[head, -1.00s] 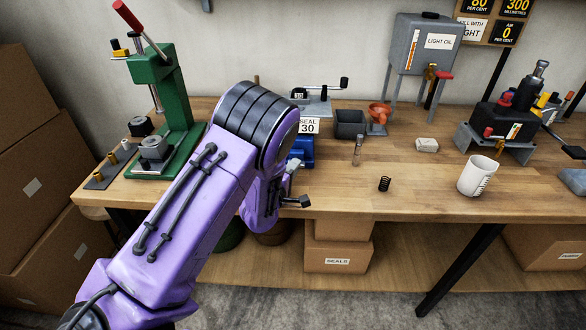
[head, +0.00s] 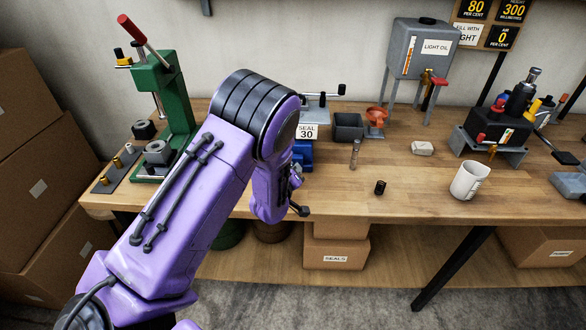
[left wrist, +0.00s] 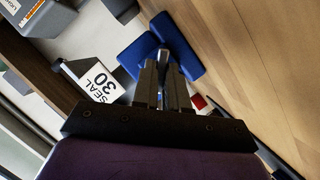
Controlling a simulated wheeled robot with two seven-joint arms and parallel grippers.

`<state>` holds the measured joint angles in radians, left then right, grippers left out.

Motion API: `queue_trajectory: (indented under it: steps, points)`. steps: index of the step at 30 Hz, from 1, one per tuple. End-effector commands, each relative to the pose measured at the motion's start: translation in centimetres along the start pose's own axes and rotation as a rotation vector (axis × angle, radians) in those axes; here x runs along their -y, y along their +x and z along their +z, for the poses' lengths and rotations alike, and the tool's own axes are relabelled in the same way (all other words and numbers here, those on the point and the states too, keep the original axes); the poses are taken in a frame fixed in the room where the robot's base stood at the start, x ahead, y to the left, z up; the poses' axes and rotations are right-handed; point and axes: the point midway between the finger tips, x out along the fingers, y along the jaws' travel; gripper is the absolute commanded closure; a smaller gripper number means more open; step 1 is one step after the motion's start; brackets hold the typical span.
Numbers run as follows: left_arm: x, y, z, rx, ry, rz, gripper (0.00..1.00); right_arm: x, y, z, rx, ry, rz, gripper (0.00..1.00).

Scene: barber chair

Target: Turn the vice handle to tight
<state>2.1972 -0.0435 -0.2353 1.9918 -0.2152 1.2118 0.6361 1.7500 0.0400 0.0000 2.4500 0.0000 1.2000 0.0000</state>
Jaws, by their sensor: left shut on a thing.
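The blue vice (head: 303,153) stands at the bench's front edge, partly hidden behind my left arm in the head view. It also shows in the left wrist view (left wrist: 184,38), just beyond my fingers. My left gripper (left wrist: 160,78) is shut on the vice handle; a narrow metal part shows between the fingers. The gripped spot is mostly hidden by the fingers. In the head view, my purple wrist hides most of the gripper, and a dark bar end (head: 300,209) sticks out beside it. My right gripper is in neither view.
A SEAL 30 sign (head: 307,132) stands close behind the vice. A green press (head: 180,100) is to the left. A spring (head: 380,187) and a white cup (head: 469,181) stand to the right, with bare bench between. Boxes lie below.

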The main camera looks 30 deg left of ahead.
Motion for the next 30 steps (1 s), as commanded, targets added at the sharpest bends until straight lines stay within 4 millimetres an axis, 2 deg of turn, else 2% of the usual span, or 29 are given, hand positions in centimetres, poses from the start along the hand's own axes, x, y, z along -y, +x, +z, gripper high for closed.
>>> queue_trajectory:
  steps: [6, 18, 30]
  points:
    - [-0.4, -0.1, 0.0, 0.003, 0.189, -0.077, 1.0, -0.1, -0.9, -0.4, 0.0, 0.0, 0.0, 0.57]
    - [-0.5, 0.0, 0.2, 0.002, 0.502, -0.207, 1.0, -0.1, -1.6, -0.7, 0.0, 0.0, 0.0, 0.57]
    - [-0.6, 0.1, 0.3, 0.001, 0.668, -0.276, 1.0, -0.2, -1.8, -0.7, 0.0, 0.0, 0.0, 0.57]
